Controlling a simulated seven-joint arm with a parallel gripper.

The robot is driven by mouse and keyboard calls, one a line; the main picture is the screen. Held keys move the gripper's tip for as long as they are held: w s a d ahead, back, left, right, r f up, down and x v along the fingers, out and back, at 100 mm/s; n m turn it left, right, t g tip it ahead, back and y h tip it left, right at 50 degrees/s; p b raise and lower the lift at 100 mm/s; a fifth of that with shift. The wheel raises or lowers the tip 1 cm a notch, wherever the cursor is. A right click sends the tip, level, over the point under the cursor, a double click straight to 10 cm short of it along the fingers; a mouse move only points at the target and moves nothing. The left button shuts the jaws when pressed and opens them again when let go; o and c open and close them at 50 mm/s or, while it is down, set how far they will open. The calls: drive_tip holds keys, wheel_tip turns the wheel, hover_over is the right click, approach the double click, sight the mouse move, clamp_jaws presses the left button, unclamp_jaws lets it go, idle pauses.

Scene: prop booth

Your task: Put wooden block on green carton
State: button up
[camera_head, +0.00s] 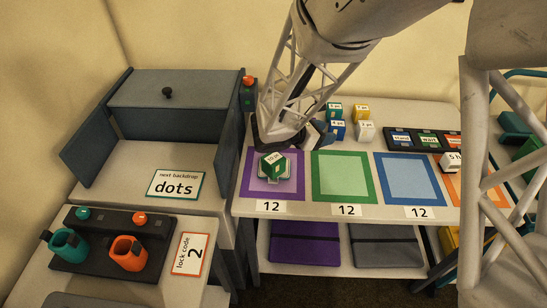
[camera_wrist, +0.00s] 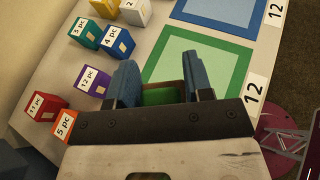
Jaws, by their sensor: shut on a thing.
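My gripper (camera_wrist: 163,85) is over the purple mat's back part, its two blue fingers shut on a mostly hidden thing. A brown, wood-coloured strip of the wooden block (camera_wrist: 164,84) shows between the fingers. Green also shows there, and I cannot tell where the block ends and the green begins. In the head view the green carton (camera_head: 272,164) stands on the purple mat (camera_head: 250,186), its white label facing up. It is just below and in front of my gripper. The block is hidden behind my gripper in the head view. I cannot tell whether block and carton touch.
Green (camera_head: 335,112), blue (camera_head: 338,130), yellow (camera_head: 361,113) and white cartons (camera_head: 365,131) stand behind the mats. The wrist view also shows purple (camera_wrist: 95,82), red (camera_wrist: 46,106) and orange cartons (camera_wrist: 69,124). The green mat (camera_head: 342,177) and blue mat (camera_head: 408,179) are clear.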

drive_tip(key=s+a+n+t+y, duration=0.1)
drive_tip(key=s+a, duration=0.2)
drive_tip(key=s, duration=0.6)
drive_tip(key=s+a+r+n+t+y, duration=0.1)
drive_tip(key=s+a, duration=0.3)
drive_tip(key=s, duration=0.4)
drive_tip(key=shift+s+r+n+t, duration=0.15)
drive_tip(key=shift+s+n+t, duration=0.2)
drive_tip(key=shift+n+t, duration=0.25)
drive_tip(key=shift+w+a, duration=0.1)
hover_over(278, 155)
drive_tip(key=shift+f, duration=0.75)
drive_tip(key=shift+f, duration=0.1)
drive_tip(key=shift+f, duration=1.65)
drive_tip(key=shift+f, duration=0.1)
